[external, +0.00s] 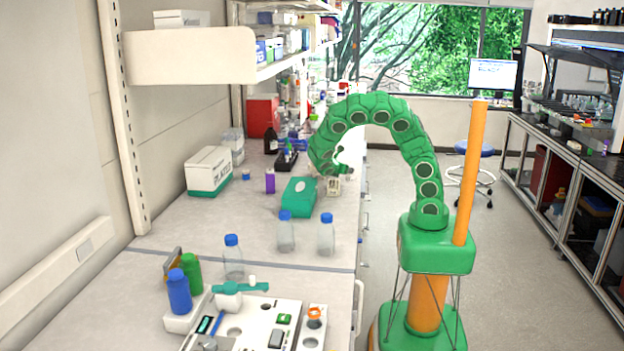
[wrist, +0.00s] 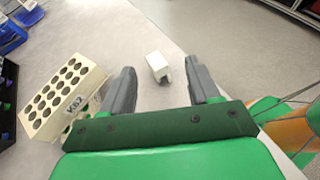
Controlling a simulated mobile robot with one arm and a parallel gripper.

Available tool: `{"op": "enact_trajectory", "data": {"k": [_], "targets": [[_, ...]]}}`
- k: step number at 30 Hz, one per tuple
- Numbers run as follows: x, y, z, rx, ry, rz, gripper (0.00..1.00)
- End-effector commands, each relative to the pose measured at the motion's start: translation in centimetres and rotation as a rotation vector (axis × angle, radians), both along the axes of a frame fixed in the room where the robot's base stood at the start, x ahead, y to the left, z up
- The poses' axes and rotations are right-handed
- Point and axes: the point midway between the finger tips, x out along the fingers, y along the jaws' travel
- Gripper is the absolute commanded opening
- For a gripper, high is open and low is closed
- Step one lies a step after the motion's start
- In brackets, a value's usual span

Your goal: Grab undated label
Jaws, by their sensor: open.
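A small white block-like item (wrist: 158,67), possibly the label, lies on the pale bench top in the wrist view. I cannot read any writing or date on it. My gripper (wrist: 160,65) is open, with one dark finger on each side of this item in the picture. The item appears a little beyond the fingertips, and no contact shows. In the external view my gripper (external: 338,162) hangs low over the bench near its right edge. I cannot make out the white item clearly there.
A dark rack (wrist: 6,105) is at the far left. In the external view a green box (external: 298,198) and capped bottles (external: 326,238) stand nearer the camera.

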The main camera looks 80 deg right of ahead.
Motion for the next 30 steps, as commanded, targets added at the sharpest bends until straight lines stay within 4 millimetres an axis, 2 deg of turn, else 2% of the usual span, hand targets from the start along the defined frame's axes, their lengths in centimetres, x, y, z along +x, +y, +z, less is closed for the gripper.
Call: {"op": "enact_trajectory", "data": {"k": [5,19,30], "targets": [[0.3,-0.4,-0.5,-0.008,0.031,0.025,0.61],[-1.0,-3.0,-1.8,-0.007,0.033,0.024,0.61],[-2.4,-6.4,-3.6,-0.007,0.033,0.024,0.61]]}}
